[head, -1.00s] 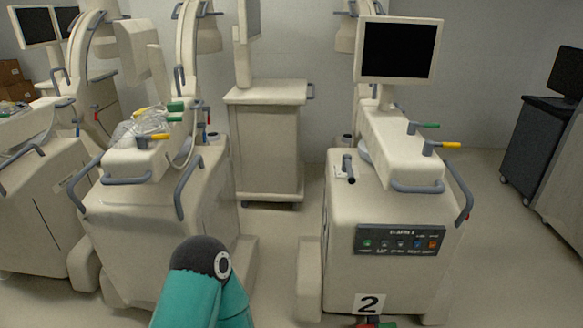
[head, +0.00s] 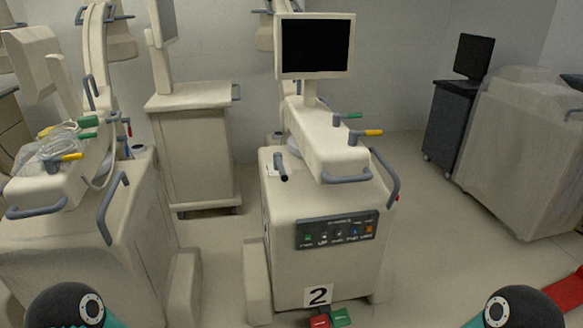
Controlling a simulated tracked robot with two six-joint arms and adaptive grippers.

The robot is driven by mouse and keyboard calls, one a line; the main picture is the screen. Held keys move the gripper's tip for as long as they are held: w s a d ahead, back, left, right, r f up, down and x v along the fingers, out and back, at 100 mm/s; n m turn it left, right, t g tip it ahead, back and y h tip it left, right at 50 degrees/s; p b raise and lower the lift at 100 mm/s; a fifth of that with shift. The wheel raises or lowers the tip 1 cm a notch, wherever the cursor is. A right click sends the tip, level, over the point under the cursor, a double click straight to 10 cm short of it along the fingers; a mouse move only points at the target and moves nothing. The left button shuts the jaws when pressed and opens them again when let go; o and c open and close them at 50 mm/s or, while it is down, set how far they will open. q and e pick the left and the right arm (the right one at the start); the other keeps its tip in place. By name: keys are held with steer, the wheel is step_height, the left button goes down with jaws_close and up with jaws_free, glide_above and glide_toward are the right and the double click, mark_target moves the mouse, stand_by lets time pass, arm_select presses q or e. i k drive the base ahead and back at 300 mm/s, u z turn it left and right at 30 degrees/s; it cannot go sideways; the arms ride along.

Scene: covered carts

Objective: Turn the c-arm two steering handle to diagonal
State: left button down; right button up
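C-arm two (head: 290,210) is the cream cart in the middle, with a number 2 plate (head: 318,296) low on its front. A short dark grey steering handle (head: 281,167) sticks up on the left of its top, beside a small white marked plate (head: 272,172). The handle points roughly front to back; its exact setting is too small to read. Only my arm joints show at the bottom left and bottom right edges. Neither gripper is in view.
Another cream C-arm cart (head: 75,245) with bagged tubing stands at left. A monitor cart (head: 195,155) stands behind. A covered cart (head: 525,150) and a dark cabinet (head: 445,125) are at right. A red floor patch (head: 572,288) lies at lower right. Floor right of C-arm two is clear.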

mark_target(281, 171)
steer(key=u, duration=0.4)
steer(key=i, duration=0.95)
steer(key=z, duration=0.4)
